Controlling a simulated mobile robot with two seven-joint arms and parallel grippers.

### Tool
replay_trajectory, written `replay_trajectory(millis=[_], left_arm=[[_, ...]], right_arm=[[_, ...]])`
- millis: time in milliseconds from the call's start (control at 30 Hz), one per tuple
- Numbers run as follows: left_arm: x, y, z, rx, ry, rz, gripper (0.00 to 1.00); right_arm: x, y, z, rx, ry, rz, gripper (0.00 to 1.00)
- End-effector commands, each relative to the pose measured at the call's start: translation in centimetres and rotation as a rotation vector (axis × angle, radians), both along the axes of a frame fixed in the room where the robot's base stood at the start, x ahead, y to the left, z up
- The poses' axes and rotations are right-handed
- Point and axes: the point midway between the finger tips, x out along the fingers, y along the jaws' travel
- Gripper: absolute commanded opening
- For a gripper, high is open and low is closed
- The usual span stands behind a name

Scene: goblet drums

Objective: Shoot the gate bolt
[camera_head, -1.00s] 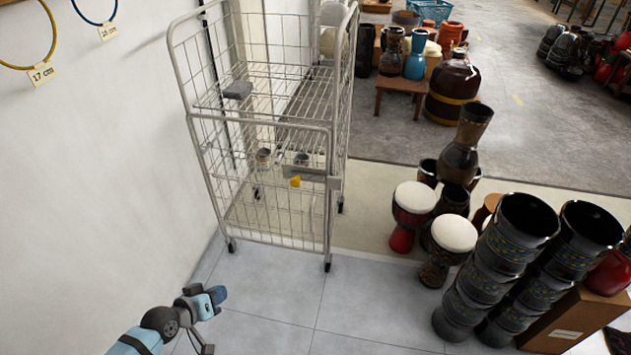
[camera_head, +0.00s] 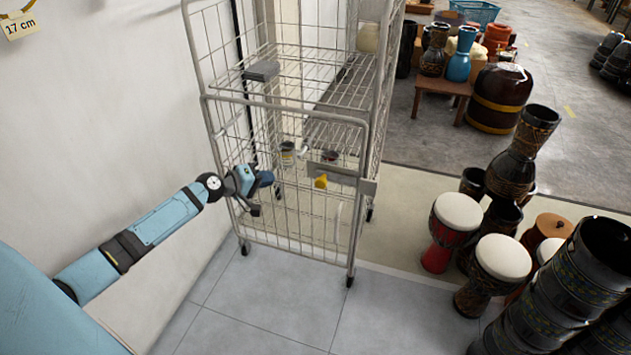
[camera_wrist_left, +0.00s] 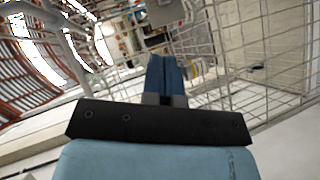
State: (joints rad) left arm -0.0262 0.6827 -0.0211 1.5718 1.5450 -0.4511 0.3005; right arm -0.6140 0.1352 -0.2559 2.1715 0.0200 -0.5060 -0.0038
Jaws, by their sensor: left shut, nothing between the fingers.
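The gate bolt has a yellow knob (camera_head: 321,182) on a grey metal plate (camera_head: 342,176) at the right side of the cage trolley's front gate (camera_head: 290,215). My left gripper (camera_head: 266,178) is shut and empty, to the left of the yellow knob and apart from it, in front of the gate's left half. In the left wrist view its blue fingers (camera_wrist_left: 164,75) are together, with the wire mesh beyond them. Whether the fingers touch the wire cannot be told. My right gripper is not in view.
A grey block (camera_head: 262,71) lies on the trolley's upper wire shelf. A white wall (camera_head: 90,130) runs close along the left. Several goblet drums, one with a red body (camera_head: 450,232), stand to the right. Tiled floor (camera_head: 265,300) in front is clear.

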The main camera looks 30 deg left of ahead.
Motion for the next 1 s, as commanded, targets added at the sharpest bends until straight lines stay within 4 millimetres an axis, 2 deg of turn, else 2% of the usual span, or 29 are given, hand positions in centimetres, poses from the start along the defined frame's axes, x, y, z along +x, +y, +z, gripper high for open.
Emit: replay_trajectory(millis=[367, 467, 867, 1000], left_arm=[[0.6, -0.3, -0.2, 0.000, 0.000, 0.000, 0.00], [1.8, -0.7, -0.6, 0.000, -0.001, 0.000, 0.00], [9.1, -3.6, -3.3, 0.000, -0.001, -0.001, 0.00], [9.5, -5.5, -4.2, 0.001, 0.000, -0.002, 0.00]], right_arm=[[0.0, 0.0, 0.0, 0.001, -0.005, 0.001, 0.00], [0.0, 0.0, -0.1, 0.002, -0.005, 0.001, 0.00], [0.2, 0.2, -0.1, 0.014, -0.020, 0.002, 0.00], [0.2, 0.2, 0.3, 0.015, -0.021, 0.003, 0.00]])
